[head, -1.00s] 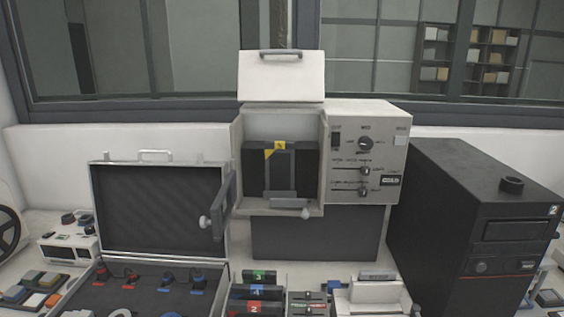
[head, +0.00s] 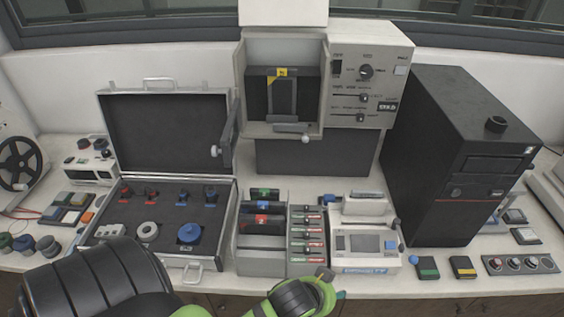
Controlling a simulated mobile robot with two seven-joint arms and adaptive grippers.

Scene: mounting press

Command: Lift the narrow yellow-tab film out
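A black cartridge (head: 257,97) sits upright in the open chamber of the beige press (head: 371,60). A small yellow tab (head: 282,72) is at its top edge, with a yellow corner mark beside it. A grey vertical strip or clamp (head: 282,97) stands in front of it. Whether this cartridge is the narrow film is hard to tell. The chamber door (head: 226,120) is swung open to the left, and the top lid (head: 282,13) is raised. Black and green parts of my arm cross the bottom edge. Neither gripper can be made out.
An open case (head: 165,130) with knobs and rings stands left. A rack (head: 262,262) holds several colour-tabbed black cartridges below the press. A small white device (head: 364,265) is beside it. A large black tower (head: 440,175) blocks the right. The counter's front right holds small blocks.

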